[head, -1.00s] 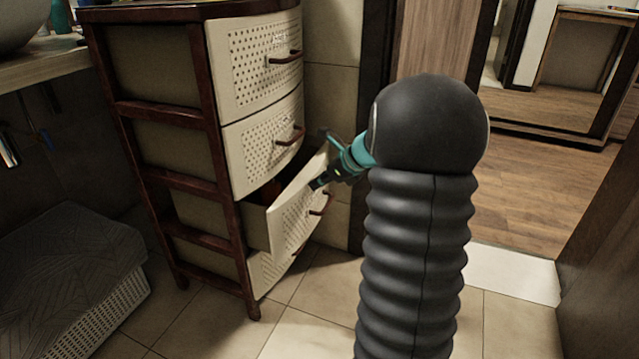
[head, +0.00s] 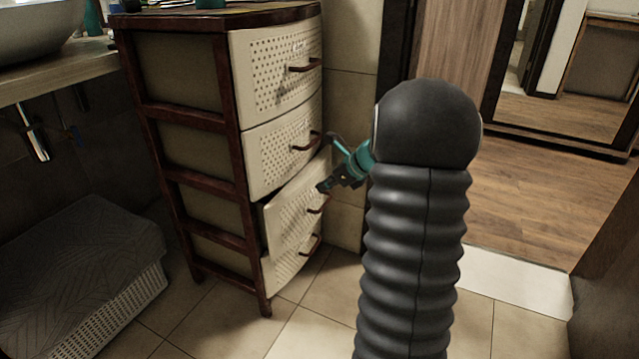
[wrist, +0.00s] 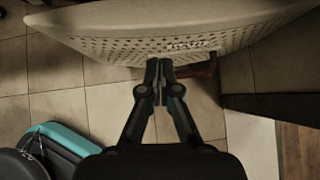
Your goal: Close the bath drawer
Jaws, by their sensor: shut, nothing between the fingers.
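The bath drawer (head: 289,217) is the third one down in a dark-framed cabinet (head: 183,120). It has a cream perforated front and stands slightly out from the frame. Its front also spans the top of the wrist view (wrist: 130,45), with its brown handle (wrist: 203,72) to the right. My gripper (head: 322,187) is shut and empty, its tips at the upper part of the drawer front. In the wrist view the closed fingertips (wrist: 159,65) meet at the front's lower edge in the picture. Whether they touch it I cannot tell for certain.
The other drawers of the cabinet look shut. A covered basket (head: 80,270) stands on the tiles at left, below a basin counter (head: 60,70). Tiled floor (head: 320,320) lies in front of the cabinet. A doorway opens at right.

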